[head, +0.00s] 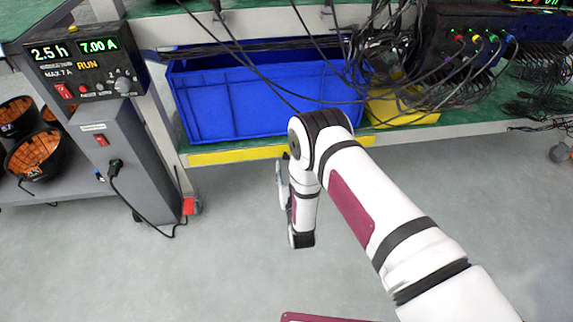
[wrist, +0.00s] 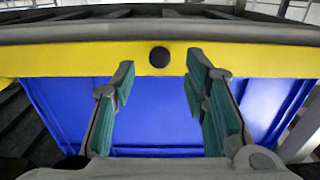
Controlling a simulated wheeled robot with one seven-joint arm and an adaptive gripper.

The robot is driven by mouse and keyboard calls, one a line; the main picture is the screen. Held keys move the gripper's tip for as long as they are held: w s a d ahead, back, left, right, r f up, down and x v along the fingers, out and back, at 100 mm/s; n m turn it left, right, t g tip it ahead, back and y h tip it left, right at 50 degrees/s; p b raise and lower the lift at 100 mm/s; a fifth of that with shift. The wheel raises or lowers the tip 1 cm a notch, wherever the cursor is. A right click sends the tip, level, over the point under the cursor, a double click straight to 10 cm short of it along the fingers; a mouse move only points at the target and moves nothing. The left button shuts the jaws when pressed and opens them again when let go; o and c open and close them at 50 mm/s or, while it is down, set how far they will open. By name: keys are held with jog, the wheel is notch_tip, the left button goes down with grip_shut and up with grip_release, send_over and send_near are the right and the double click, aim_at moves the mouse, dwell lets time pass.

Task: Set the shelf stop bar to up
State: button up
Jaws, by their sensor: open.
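The shelf stop bar (head: 235,154) is a yellow strip along the front edge of the lower shelf, below the front of the blue bin in the head view. In the wrist view the yellow bar (wrist: 80,62) crosses the upper part, with a round black knob (wrist: 159,57) at its middle. My gripper (wrist: 160,78) is open and empty, its teal-padded fingers spread on either side below the knob. Their tips overlap the bar's lower edge in the picture; I cannot tell whether they touch it. In the head view my arm partly hides the gripper and the bar's right part.
The blue bin (head: 245,103) sits on the lower shelf behind the bar. Loose black cables hang over it. A grey power unit (head: 115,150) with a display stands at left, its cable reaching the floor. Black reels (head: 33,153) are far left. The floor in front is clear.

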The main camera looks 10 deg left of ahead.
aim_at(286, 158)
jog(key=shift+b+x, duration=0.6)
jog(key=shift+x, duration=1.5)
grip_shut()
